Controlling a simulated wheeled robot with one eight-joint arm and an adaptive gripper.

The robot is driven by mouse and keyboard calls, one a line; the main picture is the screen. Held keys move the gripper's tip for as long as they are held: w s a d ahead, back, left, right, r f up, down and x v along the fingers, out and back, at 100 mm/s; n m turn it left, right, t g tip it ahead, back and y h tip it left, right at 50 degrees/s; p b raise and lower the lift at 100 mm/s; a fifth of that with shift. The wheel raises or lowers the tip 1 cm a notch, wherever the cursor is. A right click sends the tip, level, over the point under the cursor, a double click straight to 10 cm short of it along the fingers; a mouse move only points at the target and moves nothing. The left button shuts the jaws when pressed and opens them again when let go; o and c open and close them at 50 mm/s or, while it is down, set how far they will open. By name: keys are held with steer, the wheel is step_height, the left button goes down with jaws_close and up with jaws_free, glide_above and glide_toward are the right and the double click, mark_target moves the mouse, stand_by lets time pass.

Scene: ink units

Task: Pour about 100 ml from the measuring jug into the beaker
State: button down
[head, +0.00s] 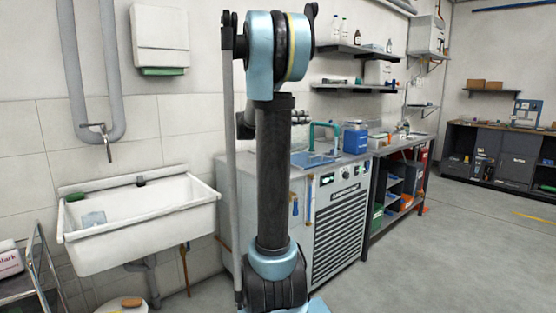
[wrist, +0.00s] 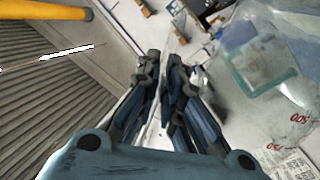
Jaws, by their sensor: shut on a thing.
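In the wrist view my gripper (wrist: 163,68) is shut on a thin clear part between its fingers, which I take to be part of the measuring jug. The jug (wrist: 293,88) is a large clear vessel with red "500" marks, at the right edge and close to the camera. It is only partly in the picture, and its tilt and contents cannot be told. A pale teal band shows on or through it. I cannot make out the beaker in either view. In the head view my arm stands in the middle and my gripper is not visible.
A grey unit with a louvred front stands behind my arm; its worktop bears a blue container (head: 355,138). A white sink (head: 140,225) is at the left. Shelves (head: 350,87) with bottles hang above. The floor (head: 450,255) at the right is clear. A yellow bar (wrist: 45,10) crosses the wrist view's upper left.

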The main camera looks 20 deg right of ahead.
mark_target(307, 128)
steer(key=s+f+m, duration=0.2)
steer(key=f, duration=0.1)
steer(key=s+f+m, duration=0.1)
steer(key=shift+s+d+f+b, duration=0.1)
steer(key=shift+d+f+b, duration=0.1)
steer(key=shift+f+b, duration=0.2)
step_height(307, 128, down, 12)
steer(key=s+m+b, duration=0.1)
steer(key=m+b, duration=0.1)
steer(key=m, duration=0.2)
steer(key=shift+s+d, duration=0.2)
steer(key=shift+s, duration=0.2)
steer(key=shift+r, duration=0.1)
